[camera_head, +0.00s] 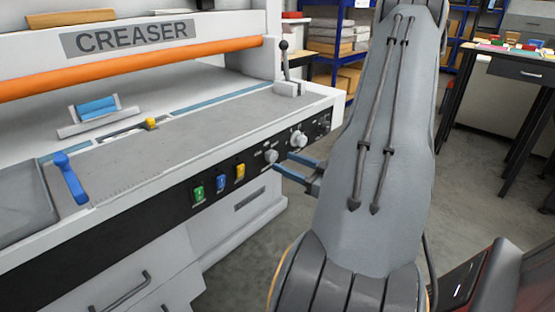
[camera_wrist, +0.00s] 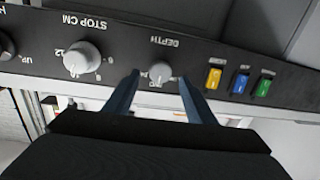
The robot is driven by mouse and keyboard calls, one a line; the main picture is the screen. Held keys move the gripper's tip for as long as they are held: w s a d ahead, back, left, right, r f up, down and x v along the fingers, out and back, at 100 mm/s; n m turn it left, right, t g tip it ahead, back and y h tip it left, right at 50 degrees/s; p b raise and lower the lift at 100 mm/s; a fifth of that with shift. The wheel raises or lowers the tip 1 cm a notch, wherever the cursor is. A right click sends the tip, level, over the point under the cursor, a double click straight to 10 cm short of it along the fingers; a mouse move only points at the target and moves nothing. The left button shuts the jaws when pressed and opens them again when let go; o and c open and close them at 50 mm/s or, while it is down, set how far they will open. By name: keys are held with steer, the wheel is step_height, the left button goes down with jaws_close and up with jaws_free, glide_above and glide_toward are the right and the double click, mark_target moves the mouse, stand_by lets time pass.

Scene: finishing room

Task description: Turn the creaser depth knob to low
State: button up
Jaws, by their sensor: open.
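The depth knob (camera_wrist: 160,73) is a small light grey dial under the upside-down word DEPTH in the wrist view. In the head view the depth knob (camera_head: 271,156) is on the black front panel of the creaser (camera_head: 130,37). My gripper (camera_wrist: 159,79) is open, with one blue-grey finger on each side of the knob in the wrist view and a gap on both sides. In the head view my gripper (camera_head: 283,161) is close in front of the panel at this knob. I cannot tell how far the fingertips reach around it. The dial's low marking is not readable.
A larger STOP CM knob (camera_wrist: 83,58) is beside the depth knob. On the other side are yellow (camera_wrist: 214,79), blue (camera_wrist: 240,82) and green (camera_wrist: 265,85) switches. A lever (camera_head: 284,62) stands on the creaser's end.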

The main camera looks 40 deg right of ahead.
mark_target(274, 157)
steer(key=shift+w+a, duration=0.2)
steer(key=shift+w, duration=0.85)
steer(key=shift+w+a, duration=0.15)
steer(key=shift+w, duration=0.85)
steer(key=shift+c, duration=0.4)
steer(key=c, duration=0.9)
steer(key=shift+c, duration=0.2)
steer(key=shift+n, duration=0.3)
steer(key=n, duration=0.5)
steer(key=shift+g+p, duration=0.3)
steer(key=shift+p, duration=0.05)
steer(key=n+h+b, duration=0.1)
steer(key=n, duration=0.4)
steer(key=shift+r, duration=0.1)
steer(key=shift+n, duration=0.4)
